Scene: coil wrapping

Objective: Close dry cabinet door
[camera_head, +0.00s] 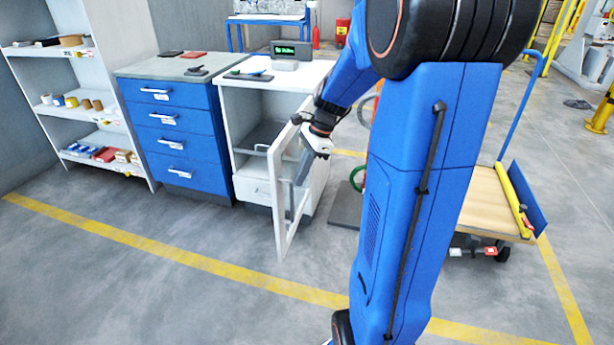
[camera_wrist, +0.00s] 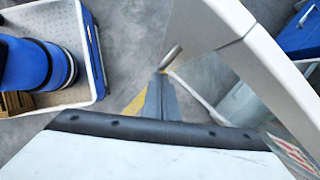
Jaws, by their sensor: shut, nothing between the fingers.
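The white dry cabinet (camera_head: 261,188) stands right of the blue drawer unit. Its door (camera_head: 278,210), a pale frame around a clear pane, stands open and juts out from the cabinet front. My gripper (camera_head: 320,156) is at the right-hand side of the door, near its upper part. In the wrist view my gripper (camera_wrist: 160,98) has its fingers together with nothing between them. The white door frame (camera_wrist: 235,22) slants across the right of that view, with a metal handle (camera_wrist: 172,56) close to the fingertips. I cannot tell whether they touch.
A blue drawer unit (camera_head: 178,135) stands left of the cabinet, beside a shelf (camera_head: 88,105) with small goods. A wooden-decked cart (camera_head: 485,203) stands to the right. The floor in front of the door is clear, with a yellow line (camera_head: 180,255) across it.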

